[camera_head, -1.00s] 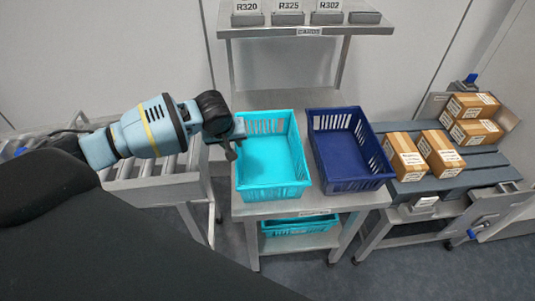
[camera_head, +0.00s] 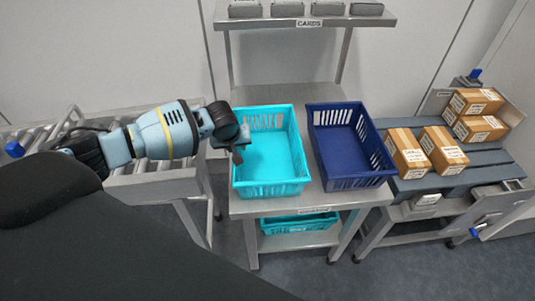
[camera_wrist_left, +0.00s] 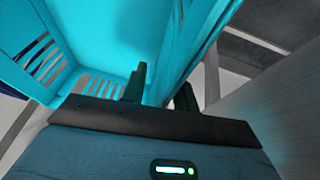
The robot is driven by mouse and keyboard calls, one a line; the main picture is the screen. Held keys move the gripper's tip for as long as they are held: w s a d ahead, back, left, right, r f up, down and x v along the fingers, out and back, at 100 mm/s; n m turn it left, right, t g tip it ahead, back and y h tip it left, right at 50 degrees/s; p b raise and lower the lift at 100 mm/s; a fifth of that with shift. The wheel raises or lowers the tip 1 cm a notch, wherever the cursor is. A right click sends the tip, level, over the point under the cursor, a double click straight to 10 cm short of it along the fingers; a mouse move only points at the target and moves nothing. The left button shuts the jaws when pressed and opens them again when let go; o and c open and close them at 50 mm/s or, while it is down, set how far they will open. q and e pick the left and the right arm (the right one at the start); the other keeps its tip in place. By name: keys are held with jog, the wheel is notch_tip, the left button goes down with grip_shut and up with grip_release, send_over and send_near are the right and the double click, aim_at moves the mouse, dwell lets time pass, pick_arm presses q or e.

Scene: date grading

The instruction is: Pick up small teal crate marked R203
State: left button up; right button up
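A teal crate (camera_head: 270,189) stands empty on the metal stand, its marking not readable. My left gripper (camera_head: 237,153) is at its left wall. In the left wrist view, the left gripper (camera_wrist_left: 162,90) has one finger inside the teal crate (camera_wrist_left: 110,35) and the other outside, with the wall between them. A gap shows between the fingers, so it looks open and not closed on the wall. A second teal crate (camera_head: 300,225) sits on the lower shelf, partly hidden by the stand top. My right gripper is not in view.
A dark blue crate (camera_head: 355,183) stands close to the right of the teal one. Brown boxes (camera_head: 407,155) lie on the grey conveyor at right. A shelf with card holders (camera_head: 287,9) is behind. A roller conveyor (camera_head: 150,185) runs at left.

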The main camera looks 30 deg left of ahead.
pick_arm(q)
grip_shut()
jog(key=shift+r, duration=0.1)
dwell(0.3)
